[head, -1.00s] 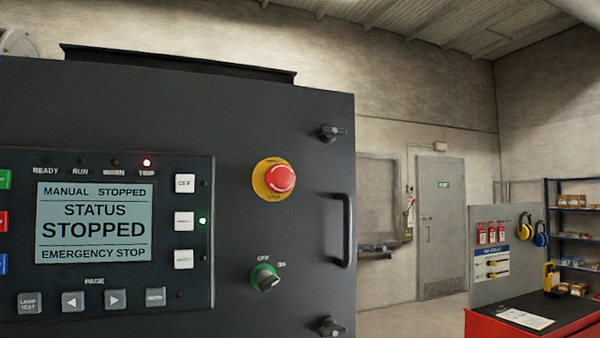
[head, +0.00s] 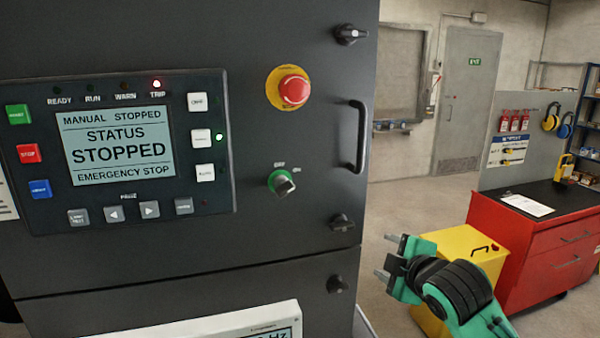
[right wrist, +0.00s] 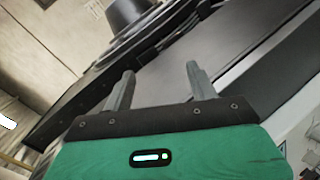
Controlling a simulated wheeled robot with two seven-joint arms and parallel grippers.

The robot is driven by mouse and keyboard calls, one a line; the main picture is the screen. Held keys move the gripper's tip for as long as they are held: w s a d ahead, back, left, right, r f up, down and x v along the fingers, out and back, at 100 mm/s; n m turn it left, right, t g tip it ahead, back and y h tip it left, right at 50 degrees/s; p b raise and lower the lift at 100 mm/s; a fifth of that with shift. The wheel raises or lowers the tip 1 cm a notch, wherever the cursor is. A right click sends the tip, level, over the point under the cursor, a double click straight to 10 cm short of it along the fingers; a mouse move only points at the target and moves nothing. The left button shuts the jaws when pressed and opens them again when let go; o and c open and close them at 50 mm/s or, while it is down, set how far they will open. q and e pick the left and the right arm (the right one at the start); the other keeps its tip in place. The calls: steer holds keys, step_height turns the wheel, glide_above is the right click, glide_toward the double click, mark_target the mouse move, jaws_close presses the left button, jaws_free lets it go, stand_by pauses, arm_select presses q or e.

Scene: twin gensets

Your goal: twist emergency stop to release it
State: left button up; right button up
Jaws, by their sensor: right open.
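The emergency stop (head: 293,90) is a red mushroom button on a yellow ring (head: 272,88), at the upper right of the dark cabinet front. The display (head: 120,148) reads "STATUS STOPPED" and "EMERGENCY STOP", and the TRIP lamp (head: 156,83) glows red. My right gripper (head: 389,257) is at the lower right of the head view, below and to the right of the button and well apart from it. Its two grey fingers also show in the right wrist view (right wrist: 159,80), spread apart with nothing between them. My left gripper is not in view.
A green-ringed OFF/ON switch (head: 283,183) sits below the button. A black door handle (head: 358,137) and latches (head: 350,34) stick out to the right. A yellow box (head: 465,245) and red tool cabinet (head: 535,240) stand at the right.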

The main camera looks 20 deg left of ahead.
steer(key=s+a+r+n+y+p, duration=0.3)
steer(key=s+r+n, duration=0.6)
steer(key=s+r, duration=0.8)
steer(key=n+t, duration=0.3)
steer(key=n, duration=1.1)
glide_toward(297, 91)
steer(key=p+x, duration=0.6)
steer(key=x, duration=0.1)
steer(key=shift+w+a+r, duration=0.15)
steer(key=shift+w+a, duration=0.05)
steer(key=shift+w, duration=0.1)
steer(key=shift+w+a, duration=0.35)
steer(key=shift+w, duration=0.15)
